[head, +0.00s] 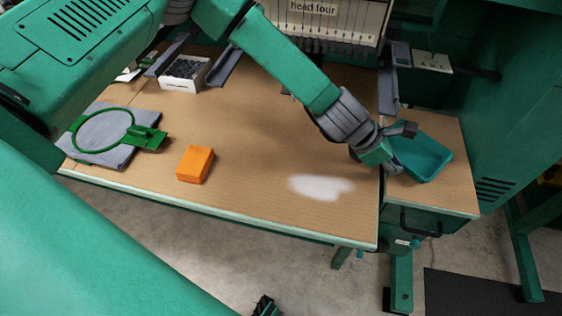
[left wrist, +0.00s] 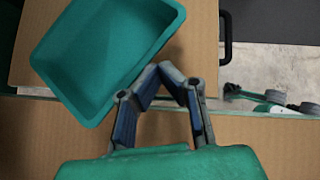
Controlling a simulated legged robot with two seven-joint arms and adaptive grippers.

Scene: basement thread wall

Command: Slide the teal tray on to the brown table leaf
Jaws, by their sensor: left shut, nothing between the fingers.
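The teal tray (head: 424,158) is a shallow, empty, rectangular tray at the right. It lies mostly on the brown table leaf (head: 451,197). In the left wrist view the tray (left wrist: 105,45) fills the upper left, and its near corner overlaps the seam between leaf and main table. My left gripper (head: 390,150) is at the tray's left side in the head view. In the left wrist view its fingertips (left wrist: 172,70) come together, empty, close beside the tray's rim; I cannot tell whether they touch it. A small dark part at the head view's bottom edge cannot be identified.
The main table (head: 255,130) holds an orange block (head: 195,164), a green hoop (head: 101,131) on a grey pad, and a white box (head: 184,75) of dark pieces. A black handle (head: 421,226) sits below the leaf. Green machinery bounds the leaf at right.

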